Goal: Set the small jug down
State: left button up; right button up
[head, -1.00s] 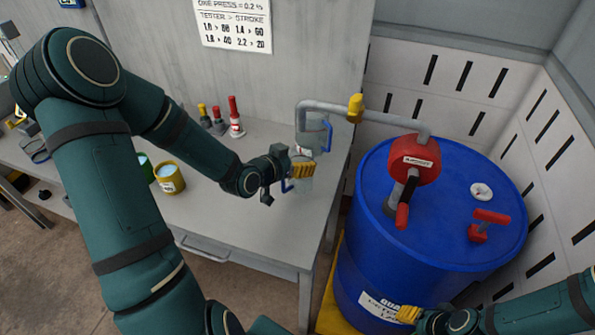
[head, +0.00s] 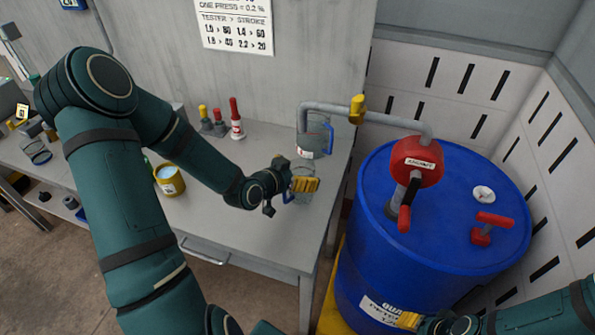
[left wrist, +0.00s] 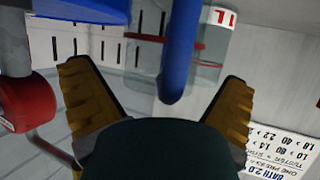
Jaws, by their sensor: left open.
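In the left wrist view, a blue handle (left wrist: 180,45) stands between the spread yellow fingers of my left gripper (left wrist: 160,100), with a gap on both sides. The left gripper is open. My right gripper (head: 412,322) is at the bottom edge beside the drum; its jaws are too small to judge.
The blue drum (head: 365,255) with a red pump (head: 416,160) stands right of the bench (head: 230,215). A yellow cup (head: 170,182) and several small bottles stand left.

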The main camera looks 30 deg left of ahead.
pick_arm(q)
jog(key=p+v, duration=1)
jog(key=v, duration=0.2)
jog(key=s+d+f+n+g+h, duration=0.1)
jog(key=d+f+g, duration=0.4)
jog(key=d, duration=0.6)
jog(key=s+d+f+n+g, duration=0.2)
jog(key=d+f+g, duration=0.3)
jog(key=d, duration=0.7)
jog(key=shift+s+f+n+g+h, duration=0.35)
jog(key=shift+s+n+g+h, duration=0.05)
jog(key=shift+s+g, duration=0.25)
